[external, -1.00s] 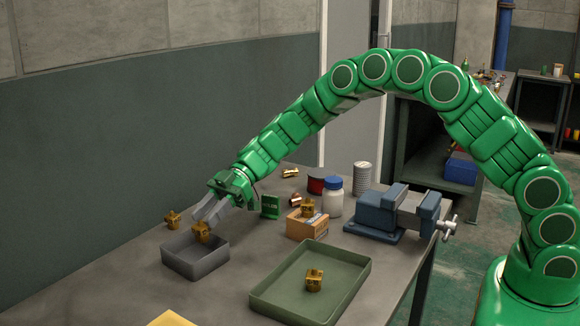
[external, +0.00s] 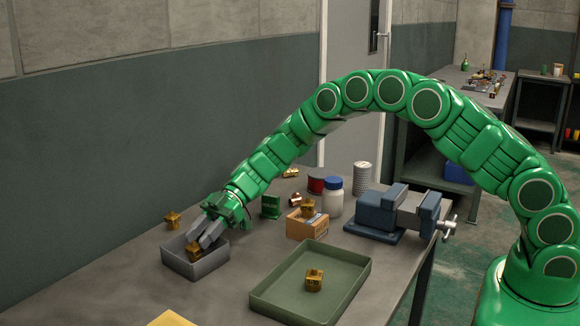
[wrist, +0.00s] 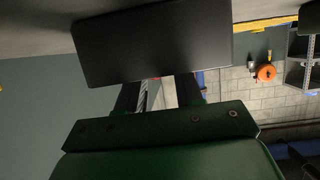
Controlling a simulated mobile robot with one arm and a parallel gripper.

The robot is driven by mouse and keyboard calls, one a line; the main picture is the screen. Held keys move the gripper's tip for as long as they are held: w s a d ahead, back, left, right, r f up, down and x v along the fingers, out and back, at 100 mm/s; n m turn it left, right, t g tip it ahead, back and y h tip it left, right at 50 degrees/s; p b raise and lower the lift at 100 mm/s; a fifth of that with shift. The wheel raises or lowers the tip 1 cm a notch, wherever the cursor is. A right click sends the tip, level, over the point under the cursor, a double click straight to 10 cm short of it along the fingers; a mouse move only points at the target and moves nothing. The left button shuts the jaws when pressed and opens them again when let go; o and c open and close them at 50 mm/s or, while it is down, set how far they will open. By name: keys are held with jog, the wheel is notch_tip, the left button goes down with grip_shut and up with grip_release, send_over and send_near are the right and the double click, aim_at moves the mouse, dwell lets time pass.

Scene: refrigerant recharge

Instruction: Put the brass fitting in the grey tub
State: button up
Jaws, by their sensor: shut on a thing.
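The grey tub (external: 196,270) stands on the bench at the left. My gripper (external: 198,246) reaches down inside the tub's walls, shut on a brass fitting (external: 193,252). The fitting is low in the tub; I cannot tell whether it touches the floor of it. Other brass fittings stand on the bench behind the tub (external: 172,220), in the green tray (external: 314,280) and on the small orange-brown box (external: 308,207). The wrist view shows my gripper's dark parts, the wall and shelving, but not the fitting.
The green tray (external: 262,303) lies to the right of the tub. A blue vise (external: 395,215), a white jar with a blue lid (external: 333,198), a green box (external: 270,206) and a red-dark spool (external: 316,184) stand farther back. A yellow item (external: 170,319) lies at the front edge.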

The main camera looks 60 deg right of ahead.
jog(key=o, duration=1.1)
